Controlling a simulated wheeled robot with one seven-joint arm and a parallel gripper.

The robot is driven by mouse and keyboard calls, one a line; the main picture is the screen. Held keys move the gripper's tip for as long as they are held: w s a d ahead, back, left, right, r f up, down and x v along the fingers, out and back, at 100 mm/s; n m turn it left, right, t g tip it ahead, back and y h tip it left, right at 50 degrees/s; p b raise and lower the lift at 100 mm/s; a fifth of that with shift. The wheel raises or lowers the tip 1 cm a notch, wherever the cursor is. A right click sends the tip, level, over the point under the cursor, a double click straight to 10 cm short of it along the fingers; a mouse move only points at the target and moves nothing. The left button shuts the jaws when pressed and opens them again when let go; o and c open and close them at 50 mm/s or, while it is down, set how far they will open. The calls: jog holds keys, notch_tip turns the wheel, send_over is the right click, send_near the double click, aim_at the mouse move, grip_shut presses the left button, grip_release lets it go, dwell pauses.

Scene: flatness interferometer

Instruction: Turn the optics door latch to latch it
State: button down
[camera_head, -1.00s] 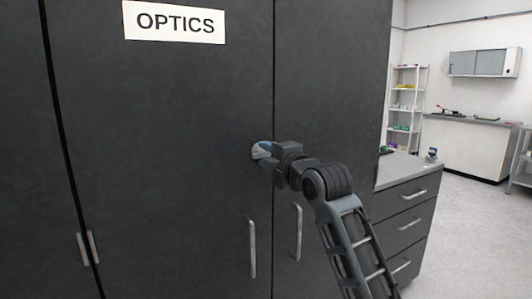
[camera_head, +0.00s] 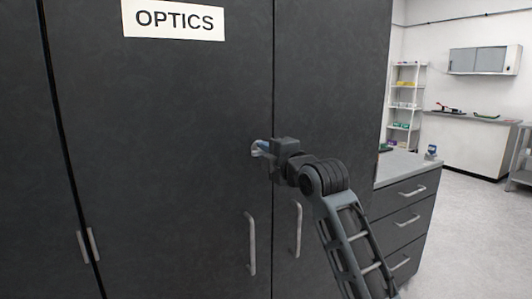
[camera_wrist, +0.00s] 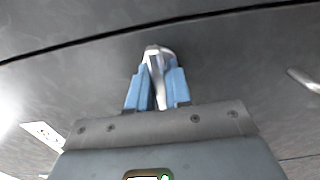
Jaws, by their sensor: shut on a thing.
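The tall dark cabinet door with the OPTICS sign (camera_head: 174,20) fills the left and middle of the head view. The optics door latch (camera_head: 255,147) is a small silver handle on this door, near its right edge. In the wrist view the latch (camera_wrist: 154,54) is a bright metal lever, with its lower part between my two blue fingers. My gripper (camera_wrist: 158,86) is shut on the latch; in the head view my gripper (camera_head: 264,150) reaches it from the right. The fingers and my wrist hide part of the latch.
Two vertical bar handles, one on the optics door (camera_head: 252,244) and one on the door beside it (camera_head: 296,230), are below my gripper. A drawer unit (camera_head: 403,212) stands close on the right. Open floor (camera_head: 470,235) lies farther right.

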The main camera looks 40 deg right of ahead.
jog(key=shift+m, duration=0.3)
jog(key=m, duration=0.3)
jog(key=shift+p, duration=0.4)
jog(key=m+p, duration=0.1)
jog(key=m, duration=0.4)
jog(key=m+p, duration=0.1)
jog(key=m, duration=0.3)
jog(key=shift+m+p, duration=0.3)
jog(key=shift+p, duration=0.1)
jog(key=shift+m+p, duration=0.7)
jog(key=shift+m, duration=1.4)
jog(key=shift+f, duration=0.1)
jog(key=c, duration=1.1)
grip_release()
jog(key=shift+c, duration=0.2)
